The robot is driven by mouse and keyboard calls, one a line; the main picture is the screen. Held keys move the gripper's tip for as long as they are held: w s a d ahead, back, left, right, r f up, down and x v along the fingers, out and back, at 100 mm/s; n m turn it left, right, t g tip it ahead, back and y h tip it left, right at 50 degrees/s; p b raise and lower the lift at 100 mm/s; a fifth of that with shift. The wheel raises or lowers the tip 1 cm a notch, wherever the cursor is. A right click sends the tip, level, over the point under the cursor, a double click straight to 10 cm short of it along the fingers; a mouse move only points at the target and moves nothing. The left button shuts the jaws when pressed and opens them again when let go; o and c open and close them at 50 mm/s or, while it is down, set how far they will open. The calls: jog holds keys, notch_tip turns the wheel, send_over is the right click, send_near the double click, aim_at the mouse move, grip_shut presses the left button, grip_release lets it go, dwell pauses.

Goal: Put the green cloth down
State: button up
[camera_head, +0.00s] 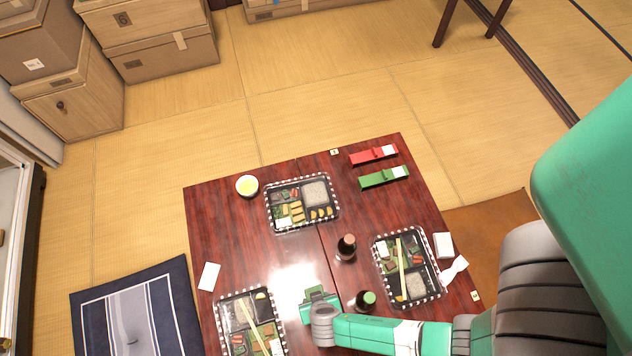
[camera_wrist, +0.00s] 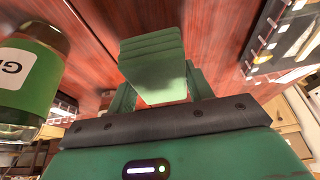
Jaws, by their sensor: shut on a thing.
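The green cloth (camera_wrist: 152,65) is a folded, layered pad between the fingers of my gripper (camera_wrist: 155,92) in the wrist view. My gripper is shut on it. The dark red table top shows behind the cloth; I cannot tell whether the cloth touches it. In the head view my gripper (camera_head: 320,293) is over the front middle of the low table (camera_head: 225,205), between the front-left bento box and a green-capped bottle. The cloth is hard to tell from the green gripper there.
Bento boxes stand at the back (camera_head: 302,228), right (camera_head: 408,304) and front left (camera_head: 222,318). The green-capped bottle (camera_head: 365,300) is close to my gripper, and a dark bottle (camera_head: 346,247) stands behind. A green strip (camera_head: 383,177) and red strip (camera_head: 373,155) lie far right.

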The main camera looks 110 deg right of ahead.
aim_at(311, 291)
jog(key=d, duration=0.2)
jog(key=shift+w+d+f, duration=0.15)
jog(key=shift+w+d, duration=0.25)
jog(key=shift+d+f+b, duration=0.1)
jog(key=shift+d+b, duration=0.25)
jog(key=b+x, duration=0.2)
jog(key=x, duration=0.1)
jog(key=shift+w+a+f+b, duration=0.25)
jog(key=shift+f+b, duration=0.1)
jog(key=shift+a+f, duration=0.1)
jog(key=shift+s+a, duration=0.1)
jog(key=o, duration=1.1)
jog(key=shift+s, duration=0.35)
jog(key=shift+w, duration=0.15)
jog(key=shift+f, duration=0.1)
